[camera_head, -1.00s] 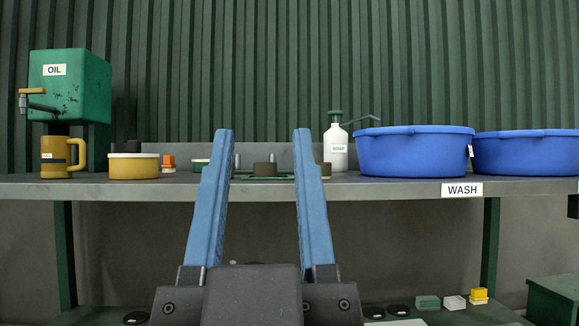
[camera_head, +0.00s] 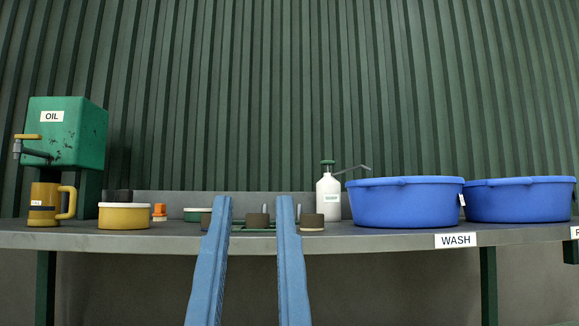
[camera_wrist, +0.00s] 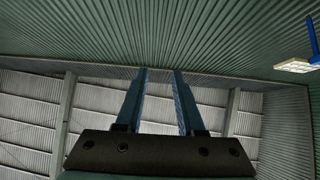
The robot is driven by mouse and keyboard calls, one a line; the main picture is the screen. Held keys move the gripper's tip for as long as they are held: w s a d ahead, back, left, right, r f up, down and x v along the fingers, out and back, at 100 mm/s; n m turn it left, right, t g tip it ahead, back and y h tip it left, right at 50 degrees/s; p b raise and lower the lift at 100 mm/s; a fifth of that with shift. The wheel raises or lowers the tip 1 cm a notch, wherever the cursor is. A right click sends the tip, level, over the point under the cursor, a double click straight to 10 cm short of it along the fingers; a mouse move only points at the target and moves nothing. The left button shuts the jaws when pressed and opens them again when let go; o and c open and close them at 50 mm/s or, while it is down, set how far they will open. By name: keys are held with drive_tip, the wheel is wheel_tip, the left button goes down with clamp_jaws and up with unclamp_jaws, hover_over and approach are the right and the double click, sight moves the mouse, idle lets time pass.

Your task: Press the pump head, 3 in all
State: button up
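A white soap bottle (camera_head: 328,198) with a dark green pump head (camera_head: 327,162) stands upright on the shelf, just left of the blue basins. A thin grey spout or lever reaches right from behind the bottle. My gripper (camera_head: 251,203) is open and empty, its two blue fingers pointing up in front of the shelf, left of the bottle and apart from it. In the wrist view my gripper (camera_wrist: 160,75) shows both fingers apart with nothing between them; the bottle is not in that view.
A green oil tank (camera_head: 68,132), a yellow mug (camera_head: 45,205) and a yellow tub (camera_head: 124,216) are at left. Brown cylinders (camera_head: 312,221) sit near the fingers.

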clamp_jaws()
idle(1.4)
